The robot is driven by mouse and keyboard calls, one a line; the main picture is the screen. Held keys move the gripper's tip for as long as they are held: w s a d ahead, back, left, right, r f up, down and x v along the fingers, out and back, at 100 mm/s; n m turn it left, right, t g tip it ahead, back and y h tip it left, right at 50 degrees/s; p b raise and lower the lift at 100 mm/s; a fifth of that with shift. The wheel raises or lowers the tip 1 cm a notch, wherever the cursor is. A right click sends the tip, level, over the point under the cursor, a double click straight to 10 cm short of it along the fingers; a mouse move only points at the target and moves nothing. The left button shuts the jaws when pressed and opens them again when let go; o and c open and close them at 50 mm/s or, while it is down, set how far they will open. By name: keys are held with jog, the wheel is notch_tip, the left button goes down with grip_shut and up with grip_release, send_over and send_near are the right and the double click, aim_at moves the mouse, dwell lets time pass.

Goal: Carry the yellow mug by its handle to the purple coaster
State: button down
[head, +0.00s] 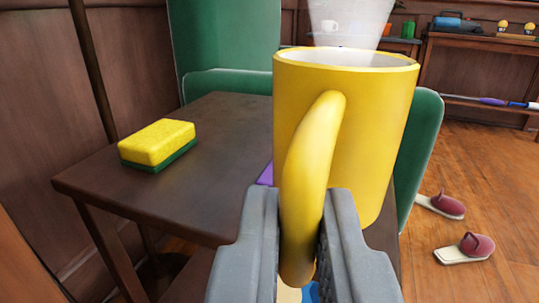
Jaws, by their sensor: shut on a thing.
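The yellow mug (378,130) is upright, large and close in the head view, with its white inside showing at the rim. Its handle (312,150) faces me. My gripper (300,225) is shut on the handle, one grey finger on each side. Behind the mug is a dark wooden table (225,130). A small purple patch (266,174) on the table shows at the mug's left edge, likely the purple coaster. The mug and my gripper hide most of it. I cannot tell how high the mug is above the table.
A yellow and green sponge (157,144) lies on the table's left part. Green chairs (225,45) stand behind and to the right. Two slippers (465,249) lie on the floor at right. A shelf (480,70) stands at the back right.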

jog(key=shift+w+a+f+b, duration=0.2)
jog(key=shift+w+f+b, duration=0.55)
jog(key=shift+w, duration=1)
jog(key=shift+w+a+f+b, duration=0.15)
jog(key=shift+w+f+b, duration=0.5)
jog(key=shift+w, duration=1.1)
jog(key=shift+w+a+f+b, duration=0.2)
jog(key=shift+w+f+b, duration=0.3)
jog(key=shift+w+f, duration=0.85)
jog(key=c, duration=1.5)
grip_release()
jog(key=shift+w+r, duration=0.4)
jog(key=shift+r, duration=0.05)
jog(key=s+p, duration=0.3)
jog(key=s, duration=0.9)
jog(key=shift+a, duration=0.15)
